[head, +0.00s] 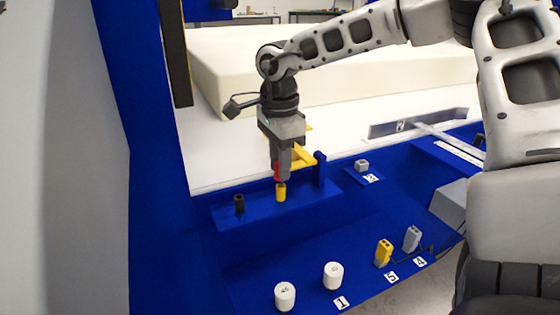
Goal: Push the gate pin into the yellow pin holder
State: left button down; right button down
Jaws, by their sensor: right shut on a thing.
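The yellow pin holder (281,194) is a small upright cylinder on the blue ledge, left of centre in the head view. My right gripper (282,174) points down directly above it, shut on the gate pin. Only a small red part of the gate pin (277,172) shows beside the fingers, close above the holder's top. I cannot tell whether the pin's lower end is inside the holder. A yellow bracket (304,157) shows behind the gripper, partly hidden by it. My left gripper is out of view.
White knobs (285,296), a yellow switch (383,252) and a grey one (411,239) sit on the front panel. A large cream foam block (225,70) lies behind.

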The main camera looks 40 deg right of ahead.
jog(key=shift+f+b, duration=0.8)
jog(key=shift+f, duration=0.2)
jog(key=c, duration=1.1)
grip_release()
jog(key=shift+r, duration=0.15)
jog(key=shift+r+p, duration=2.05)
jog(key=shift+r, duration=0.85)
